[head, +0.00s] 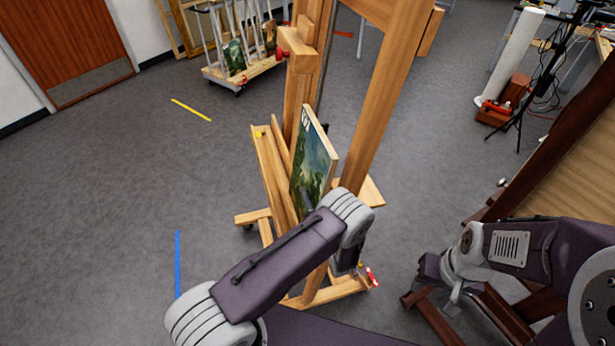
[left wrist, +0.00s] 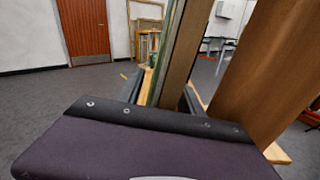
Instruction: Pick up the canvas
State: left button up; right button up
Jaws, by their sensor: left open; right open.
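The canvas (head: 314,165), a green landscape painting with pale wooden sides, stands upright and slightly tilted on the ledge of the wooden easel (head: 277,175). In the left wrist view its edge (left wrist: 184,50) rises close in front of the camera. My left gripper (head: 322,205) is open at the canvas's lower near edge. A dark finger shows in front of the painted face; the other is mostly hidden. Dark fingers also show low on both sides of the edge in the left wrist view (left wrist: 160,95). I cannot tell whether they touch it. My right gripper (head: 432,272) is away at the right, fingers unclear.
An easel post (head: 385,85) rises right of the canvas, and it stands close in the left wrist view (left wrist: 268,70). A cart (head: 245,70) with paintings is at the back. A tripod (head: 530,95) and white roll (head: 510,52) stand right.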

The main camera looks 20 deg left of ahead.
pick_arm(q)
jog(key=shift+s+d, duration=0.1)
jog(key=shift+c, duration=0.3)
grip_shut()
dwell(1.0)
